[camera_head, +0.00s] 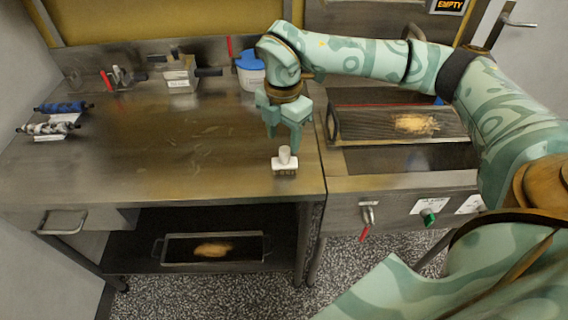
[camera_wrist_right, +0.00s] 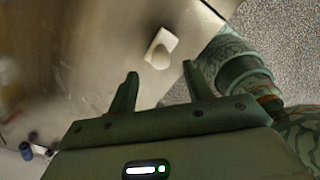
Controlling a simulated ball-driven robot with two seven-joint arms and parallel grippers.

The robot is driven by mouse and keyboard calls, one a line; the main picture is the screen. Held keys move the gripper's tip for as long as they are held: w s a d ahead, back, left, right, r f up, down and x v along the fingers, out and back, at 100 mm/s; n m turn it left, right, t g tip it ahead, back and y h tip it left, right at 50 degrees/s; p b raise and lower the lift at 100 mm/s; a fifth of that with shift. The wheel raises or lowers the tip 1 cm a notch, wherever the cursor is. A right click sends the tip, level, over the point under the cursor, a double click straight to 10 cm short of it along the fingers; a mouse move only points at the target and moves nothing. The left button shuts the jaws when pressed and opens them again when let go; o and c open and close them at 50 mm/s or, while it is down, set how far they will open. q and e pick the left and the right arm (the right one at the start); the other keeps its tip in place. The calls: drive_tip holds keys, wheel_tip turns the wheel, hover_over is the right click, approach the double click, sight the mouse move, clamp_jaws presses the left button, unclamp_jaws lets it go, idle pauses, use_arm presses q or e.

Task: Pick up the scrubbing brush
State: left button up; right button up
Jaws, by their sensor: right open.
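The scrubbing brush (camera_head: 285,162) stands on the steel table near its front right corner. It has a white block with an upright knob and darker bristles below. My right gripper (camera_head: 283,142) is above the table, just behind the brush in the head view, with its fingers pointing down. In the right wrist view the brush (camera_wrist_right: 160,50) lies beyond the two spread fingertips (camera_wrist_right: 160,70), with nothing between them. The right gripper is open and apart from the brush. My left gripper is not in view.
The steel table (camera_head: 130,160) is mostly clear around the brush. A blue-lidded tub (camera_head: 251,72) and metal fittings (camera_head: 180,75) stand at the back. A mesh tray (camera_head: 360,122) lies on the unit at right. Another tray (camera_head: 180,262) sits on the lower shelf.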

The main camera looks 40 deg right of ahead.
sight(285, 148)
drive_tip(key=f+b, duration=0.1)
drive_tip(key=f, duration=0.4)
drive_tip(key=shift+d+f, duration=0.1)
drive_tip(key=shift+d, duration=0.1)
drive_tip(key=shift+c, duration=0.9)
drive_tip(key=c, duration=0.9)
drive_tip(key=shift+r, duration=0.6)
wheel_tip(285, 148, up, 3)
drive_tip(key=shift+f+p, duration=0.1)
drive_tip(key=shift+p, duration=0.4)
drive_tip(key=s+r+p, duration=0.2)
drive_tip(key=s+r, duration=0.7)
drive_tip(key=s, duration=0.5)
drive_tip(key=shift+a+r+p, duration=0.15)
drive_tip(key=shift+a+p, duration=0.05)
drive_tip(key=shift+p, duration=0.15)
